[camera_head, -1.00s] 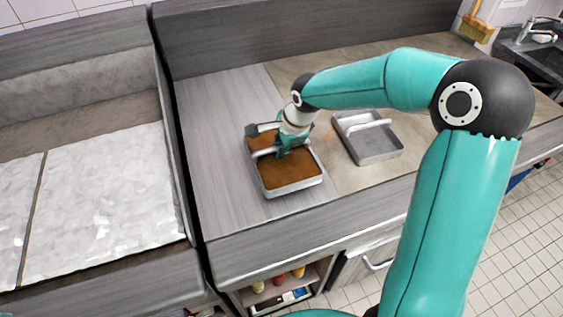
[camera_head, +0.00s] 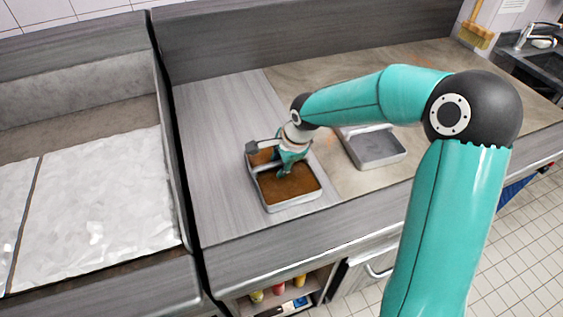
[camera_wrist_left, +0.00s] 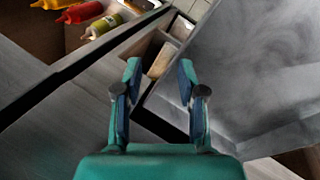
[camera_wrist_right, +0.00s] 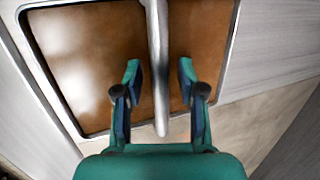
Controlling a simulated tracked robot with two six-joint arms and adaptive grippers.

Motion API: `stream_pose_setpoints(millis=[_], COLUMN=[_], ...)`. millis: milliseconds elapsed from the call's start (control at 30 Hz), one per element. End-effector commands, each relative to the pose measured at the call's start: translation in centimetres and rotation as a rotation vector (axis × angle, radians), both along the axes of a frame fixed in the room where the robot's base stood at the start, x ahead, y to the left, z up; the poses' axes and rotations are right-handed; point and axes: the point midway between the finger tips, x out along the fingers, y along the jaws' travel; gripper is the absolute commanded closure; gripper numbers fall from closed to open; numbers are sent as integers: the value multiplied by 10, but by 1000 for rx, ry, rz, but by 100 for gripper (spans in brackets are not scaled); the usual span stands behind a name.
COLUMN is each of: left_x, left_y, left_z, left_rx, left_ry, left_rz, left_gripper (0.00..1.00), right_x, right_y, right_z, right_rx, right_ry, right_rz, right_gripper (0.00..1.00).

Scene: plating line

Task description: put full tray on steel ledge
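The full tray (camera_head: 297,205), a metal pan of brown filling with a bar handle across it, rests on the grey brushed worktop (camera_head: 220,130) in the head view. My right gripper (camera_head: 287,168) is down at the tray, hiding part of it. In the right wrist view the open fingers of my right gripper (camera_wrist_right: 160,78) stand either side of the handle (camera_wrist_right: 157,50), with gaps visible on both sides. My left gripper (camera_wrist_left: 160,85) is open and empty in the left wrist view, outside the head view. I cannot tell which surface is the steel ledge.
An empty metal tray (camera_head: 378,150) stands right of the full one on the beige counter section (camera_head: 345,180). A bin of white ice (camera_head: 100,205) lies left, beyond a raised divider. Several sauce bottles (camera_wrist_left: 85,12) stand in an open cabinet below the counter.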

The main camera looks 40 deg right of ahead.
Motion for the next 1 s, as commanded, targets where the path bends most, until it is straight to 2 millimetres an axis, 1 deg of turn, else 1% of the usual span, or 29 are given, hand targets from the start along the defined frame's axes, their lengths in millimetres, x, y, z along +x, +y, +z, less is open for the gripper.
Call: stream_pose_setpoints(millis=[167, 267, 367, 467, 700, 833, 1000], left_x=[0, 0, 0, 0, 0, 0, 0], left_y=[0, 0, 0, 0, 0, 0, 0], left_z=[1, 6, 13, 23, 49, 58, 64], left_rx=[0, 0, 0, 0, 0, 0, 0], left_ry=[0, 0, 0, 0, 0, 0, 0], left_rz=[0, 0, 0, 0, 0, 0, 0], left_gripper=[60, 60, 60, 60, 60, 60, 60], right_x=[0, -1, -5, -11, -28, -35, -40], right_y=[0, -1, -2, -3, -6, -7, -8], right_z=[1, 7, 21, 39, 86, 103, 114], right_rx=[0, 0, 0, 0, -1, -1, 0], right_ry=[0, -2, -4, -4, -4, -3, -1], right_rz=[0, -1, -1, -1, -2, -2, -2], right_gripper=[60, 60, 60, 60, 60, 60, 60])
